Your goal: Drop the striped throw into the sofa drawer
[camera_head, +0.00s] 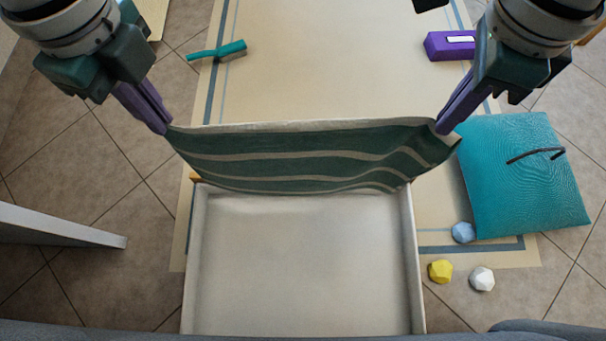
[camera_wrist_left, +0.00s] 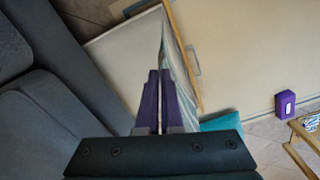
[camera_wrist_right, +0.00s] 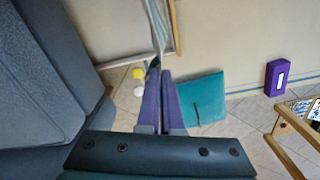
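The striped throw (camera_head: 300,160), green with pale stripes, hangs stretched between my two grippers in the head view. Its lower edge is at the far edge of the open sofa drawer (camera_head: 190,270); I cannot tell whether they touch. My left gripper (camera_head: 165,128) is shut on the throw's left upper corner. My right gripper (camera_head: 441,128) is shut on its right upper corner. The drawer is pale and its visible floor is empty. In the left wrist view the throw (camera_wrist_left: 178,60) runs from the closed fingers (camera_wrist_left: 160,75). The throw (camera_wrist_right: 158,25) also shows edge-on in the right wrist view.
A teal cushion (camera_head: 520,190) with a dark strip on it lies right of the drawer. Blue (camera_head: 463,232), yellow (camera_head: 441,271) and white (camera_head: 481,279) faceted balls lie near it. A purple box (camera_head: 450,45) and teal object (camera_head: 218,51) lie beyond. A grey sofa (camera_wrist_left: 40,110) is close by.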

